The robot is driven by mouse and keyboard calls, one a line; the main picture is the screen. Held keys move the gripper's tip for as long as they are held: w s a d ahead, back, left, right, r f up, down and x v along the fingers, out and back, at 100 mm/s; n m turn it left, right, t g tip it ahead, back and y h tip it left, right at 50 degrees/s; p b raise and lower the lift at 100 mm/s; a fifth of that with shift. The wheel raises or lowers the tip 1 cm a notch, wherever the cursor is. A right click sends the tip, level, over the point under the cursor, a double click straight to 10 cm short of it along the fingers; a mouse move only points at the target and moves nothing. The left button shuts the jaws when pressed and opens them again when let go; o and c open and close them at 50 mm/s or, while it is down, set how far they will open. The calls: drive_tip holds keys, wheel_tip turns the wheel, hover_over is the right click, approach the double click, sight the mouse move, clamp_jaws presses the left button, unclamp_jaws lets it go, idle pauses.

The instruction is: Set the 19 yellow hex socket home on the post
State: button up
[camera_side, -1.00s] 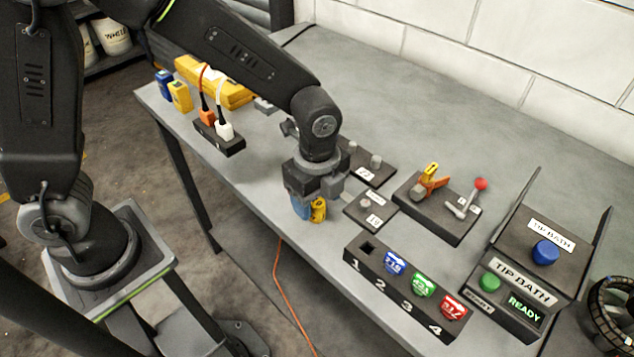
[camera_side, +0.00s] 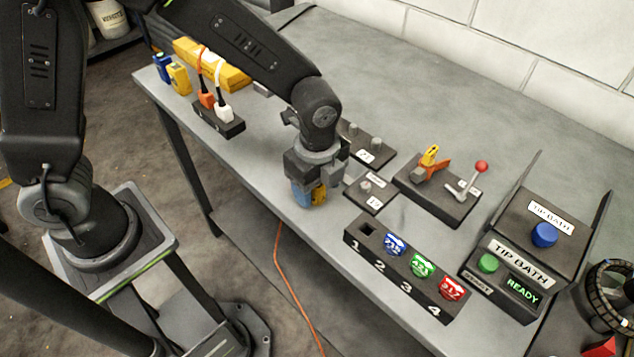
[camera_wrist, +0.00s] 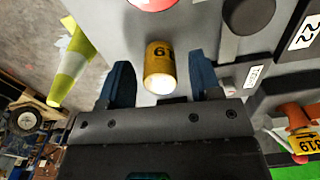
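The yellow 19 socket (camera_wrist: 160,62) shows in the wrist view between the two blue fingers of my gripper (camera_wrist: 163,82), with a gap on each side. Its pale end faces the camera. In the side view the socket (camera_side: 319,194) is partly hidden by the blue finger of my gripper (camera_side: 308,196), low over the table's front part. I cannot tell whether the socket touches the table. A small dark plate with a short grey post (camera_side: 366,184) and a white label lies just right of my gripper.
A dark board with two grey posts (camera_side: 376,144) stands behind. Right are a clamp and red-knobbed lever (camera_side: 481,167), a numbered block (camera_side: 410,290) with coloured tags, and the TIP BATH box (camera_side: 515,270). The table's front edge is close to my gripper.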

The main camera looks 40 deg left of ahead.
drive_tip(key=c, duration=0.8)
drive_tip(key=shift+c, duration=0.2)
drive_tip(key=shift+r, duration=0.7)
drive_tip(key=shift+r, duration=1.85)
drive_tip(key=shift+w, duration=0.1)
drive_tip(key=w+a+r, duration=0.3)
drive_tip(key=w, duration=0.5)
drive_tip(key=w+a+r, duration=0.2)
drive_tip(key=w+a, duration=0.1)
drive_tip(key=w, duration=0.6)
drive_tip(key=shift+n, duration=0.4)
drive_tip(key=shift+s+a+f, duration=0.1)
drive_tip(key=shift+a+f, duration=0.05)
drive_tip(key=shift+f, duration=2.5)
